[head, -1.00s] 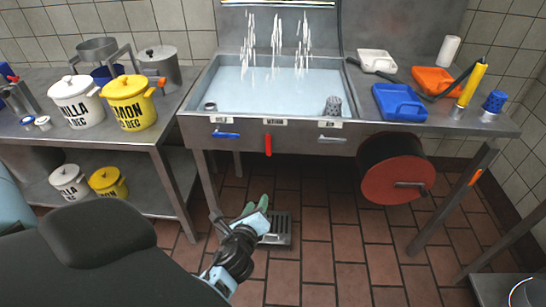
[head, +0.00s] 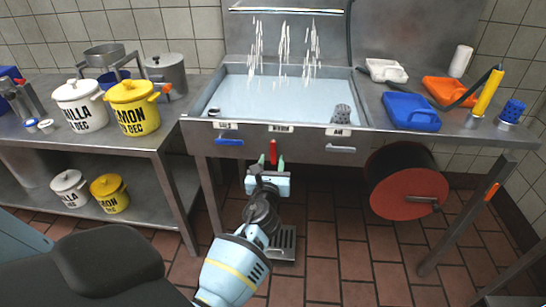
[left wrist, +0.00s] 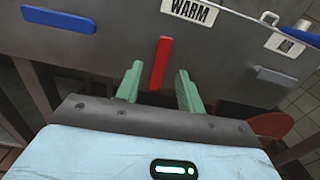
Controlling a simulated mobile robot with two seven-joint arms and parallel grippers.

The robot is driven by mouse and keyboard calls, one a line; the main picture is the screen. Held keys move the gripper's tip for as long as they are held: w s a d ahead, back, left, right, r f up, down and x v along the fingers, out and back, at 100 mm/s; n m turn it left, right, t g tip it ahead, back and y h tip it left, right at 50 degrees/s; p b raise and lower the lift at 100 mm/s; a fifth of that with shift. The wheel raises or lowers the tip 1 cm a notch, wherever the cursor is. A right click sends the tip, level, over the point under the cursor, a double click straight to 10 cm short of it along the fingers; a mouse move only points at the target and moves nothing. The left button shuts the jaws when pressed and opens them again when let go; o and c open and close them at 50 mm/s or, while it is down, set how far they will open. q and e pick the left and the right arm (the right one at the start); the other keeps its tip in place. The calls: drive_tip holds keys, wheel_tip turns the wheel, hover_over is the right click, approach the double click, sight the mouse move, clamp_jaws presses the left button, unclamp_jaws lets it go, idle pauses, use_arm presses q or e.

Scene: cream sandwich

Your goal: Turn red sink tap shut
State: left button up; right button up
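The red tap lever (head: 273,153) hangs straight down on the front panel of the sink (head: 285,88), below the middle label. In the left wrist view the red lever (left wrist: 160,64) hangs under the "WARM" label (left wrist: 190,11). My left gripper (head: 267,165) is open just in front of it. Its two green fingertips (left wrist: 157,82) stand either side of the lever's lower end, with gaps on both sides; whether the lever lies between them in depth I cannot tell. Water streams (head: 284,42) fall into the full basin. My right gripper is out of view.
A blue lever (head: 230,142) is left of the red one and a grey lever (head: 342,148) right. A red hose reel (head: 408,192) hangs under the counter at right. A drain grate (head: 283,243) lies on the floor below. Pots stand on the left table.

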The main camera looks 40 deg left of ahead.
sight(273, 153)
use_arm(q)
drive_tip(key=shift+x, duration=1.55)
clamp_jaws()
